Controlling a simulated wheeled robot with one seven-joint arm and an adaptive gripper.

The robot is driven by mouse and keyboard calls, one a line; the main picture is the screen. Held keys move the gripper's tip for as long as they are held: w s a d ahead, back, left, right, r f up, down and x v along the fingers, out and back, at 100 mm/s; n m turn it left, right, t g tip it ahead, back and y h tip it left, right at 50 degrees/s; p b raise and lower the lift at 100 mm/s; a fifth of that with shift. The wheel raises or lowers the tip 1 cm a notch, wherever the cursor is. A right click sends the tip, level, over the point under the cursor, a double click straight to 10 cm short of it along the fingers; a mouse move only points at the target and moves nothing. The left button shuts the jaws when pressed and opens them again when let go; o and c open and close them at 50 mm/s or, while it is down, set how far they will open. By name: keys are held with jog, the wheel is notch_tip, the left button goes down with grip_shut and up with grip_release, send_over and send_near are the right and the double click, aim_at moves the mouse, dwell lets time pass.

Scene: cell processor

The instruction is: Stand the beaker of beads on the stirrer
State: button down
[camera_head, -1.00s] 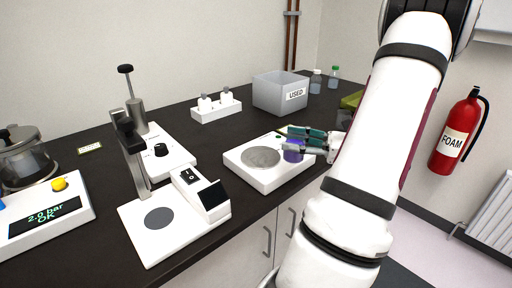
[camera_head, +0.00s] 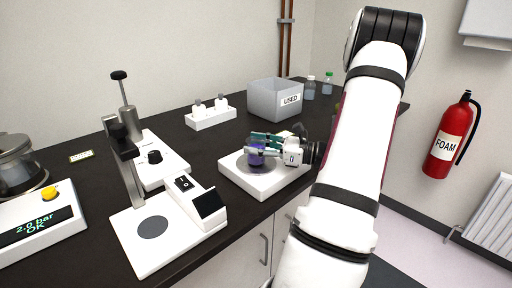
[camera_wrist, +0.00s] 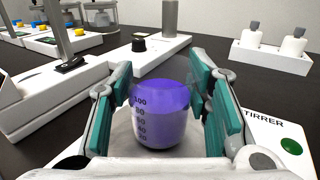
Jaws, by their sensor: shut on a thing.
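The beaker of beads (camera_head: 256,156) is a small clear beaker with purple contents. The stirrer (camera_head: 265,185) is a white box with a round grey plate, and the beaker is over that plate. I cannot tell whether its base touches the plate. The stirrer's label and green button (camera_wrist: 291,146) show at the right of the wrist view, and the beaker and fingers hide much of the plate.
A grey bin marked USED (camera_head: 276,98) stands behind the stirrer. A white holder with two bottles (camera_head: 211,118) is behind left. A white stand device (camera_head: 165,230) is at the left front, close to the stirrer. Two capped bottles (camera_head: 310,90) are at the back.

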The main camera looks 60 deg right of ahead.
jog(key=shift+f, duration=0.15)
jog(key=c, duration=0.9)
grip_release()
jog(key=shift+o, duration=0.2)
jog(key=shift+s, duration=0.2)
jog(key=v, duration=1.1)
jog(key=shift+s, duration=0.25)
jog(key=shift+d, duration=0.15)
